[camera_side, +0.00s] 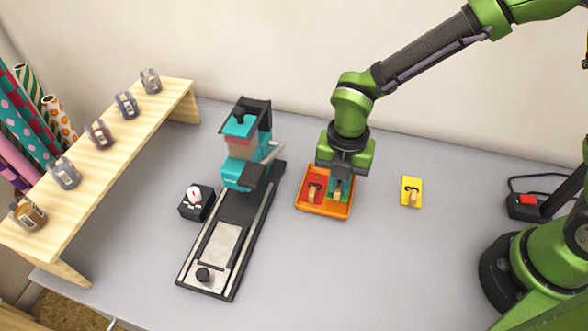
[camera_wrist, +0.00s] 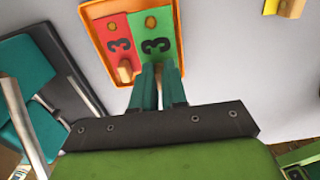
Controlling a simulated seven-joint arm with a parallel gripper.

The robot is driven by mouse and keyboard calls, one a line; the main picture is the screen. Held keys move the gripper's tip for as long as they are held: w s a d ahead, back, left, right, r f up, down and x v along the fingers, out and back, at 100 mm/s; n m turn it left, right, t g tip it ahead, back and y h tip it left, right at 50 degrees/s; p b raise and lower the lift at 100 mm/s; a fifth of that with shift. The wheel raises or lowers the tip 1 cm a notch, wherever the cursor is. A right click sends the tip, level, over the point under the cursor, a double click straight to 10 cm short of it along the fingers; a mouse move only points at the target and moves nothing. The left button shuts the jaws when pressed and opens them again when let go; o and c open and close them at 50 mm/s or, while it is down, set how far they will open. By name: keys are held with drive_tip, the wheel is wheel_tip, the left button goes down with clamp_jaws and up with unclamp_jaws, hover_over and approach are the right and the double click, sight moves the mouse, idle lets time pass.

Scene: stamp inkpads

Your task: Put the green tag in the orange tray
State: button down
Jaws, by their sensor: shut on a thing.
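The green tag (camera_wrist: 153,25), marked 3, is within the orange tray's outline, beside the red tag (camera_wrist: 115,32). In the side view the green tag (camera_side: 346,187) shows just below my gripper (camera_side: 340,181). My gripper, also in the wrist view (camera_wrist: 158,82), is shut on the green tag at its near end, and the fingers partly hide its handle. The orange tray (camera_side: 322,211) lies on the table, and its rim shows in the wrist view (camera_wrist: 181,36). I cannot tell whether the green tag touches the tray floor.
A yellow tag (camera_side: 416,183) lies on the table right of the tray. A teal and black stamping press (camera_side: 240,150) stands to the left, with a small black box (camera_side: 190,209) beside it. A wooden shelf (camera_side: 125,135) holds several stampers. The front table is clear.

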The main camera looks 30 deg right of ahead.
drive_tip(key=shift+f, duration=1.25)
drive_tip(key=shift+f, duration=0.2)
drive_tip(key=c, duration=1.4)
unclamp_jaws()
drive_tip(key=shift+c, duration=0.2)
